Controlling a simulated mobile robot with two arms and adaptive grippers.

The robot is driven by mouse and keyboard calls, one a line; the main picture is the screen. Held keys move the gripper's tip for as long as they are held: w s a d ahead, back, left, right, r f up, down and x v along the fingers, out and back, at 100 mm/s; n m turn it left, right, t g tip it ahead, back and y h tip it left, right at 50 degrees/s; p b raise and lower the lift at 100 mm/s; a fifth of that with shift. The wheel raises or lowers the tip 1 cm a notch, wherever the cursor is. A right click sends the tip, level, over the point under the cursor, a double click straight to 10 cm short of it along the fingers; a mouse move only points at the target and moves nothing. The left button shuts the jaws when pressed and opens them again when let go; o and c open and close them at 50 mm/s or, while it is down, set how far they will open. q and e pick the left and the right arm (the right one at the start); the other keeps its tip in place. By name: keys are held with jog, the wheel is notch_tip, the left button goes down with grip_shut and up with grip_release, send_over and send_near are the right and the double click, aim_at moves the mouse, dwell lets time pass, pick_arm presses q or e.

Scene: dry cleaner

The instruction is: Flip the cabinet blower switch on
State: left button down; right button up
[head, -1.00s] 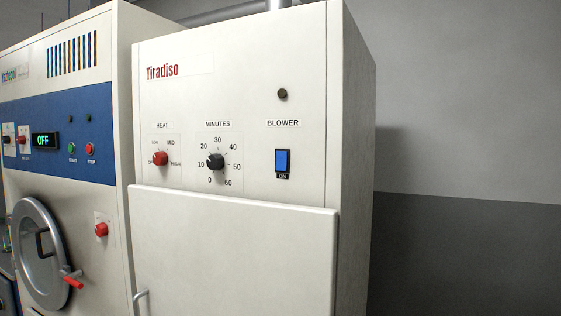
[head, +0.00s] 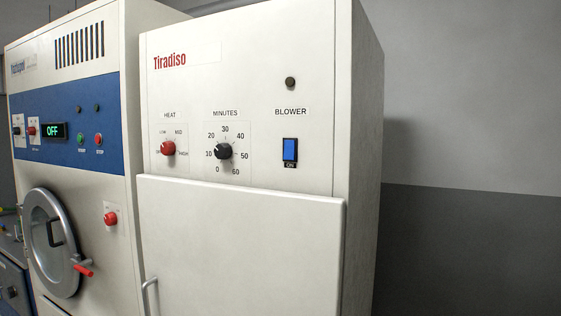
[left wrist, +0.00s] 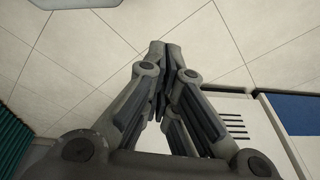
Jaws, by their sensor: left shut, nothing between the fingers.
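The blower switch (head: 290,149) is a blue rocker in a black frame on the upper right of the white Tiradiso cabinet (head: 240,245). A "BLOWER" label and a dark round lamp (head: 290,82) are above it, and an "ON" mark is just below it. I cannot tell from this view which way the rocker is tilted. My left gripper (left wrist: 166,48) shows only in the left wrist view, shut and empty, with tiled surface behind it. The switch is not in that view. My right gripper is in no view.
A red heat knob (head: 168,149) and black minutes knob (head: 223,151) sit left of the switch. The cabinet door (head: 240,230) protrudes below. A blue-panelled machine (head: 65,115) with a round door (head: 50,240) stands to the left. Bare wall (head: 470,100) is on the right.

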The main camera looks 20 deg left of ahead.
pick_arm(q)
jog(key=w+a+r+n+t+y, duration=0.15)
jog(key=w+r+t, duration=0.25)
jog(key=w+r, duration=1.1)
jog(key=w+a+r+t, duration=0.2)
jog(key=w+r+t, duration=0.4)
jog(key=r, duration=1.6)
jog(key=w+a+r+n+t, duration=0.1)
jog(key=w+r+t, duration=0.2)
jog(key=w+r, duration=1.2)
notch_tip(320, 180, up, 37)
jog(key=s+m+t+h, duration=0.1)
jog(key=s+t+h, duration=0.1)
jog(key=t, duration=0.8)
jog(key=shift+a+t+h+b, duration=0.15)
jog(key=shift+t+h+b, duration=0.3)
jog(key=shift+h, duration=0.3)
jog(key=shift+r, duration=0.1)
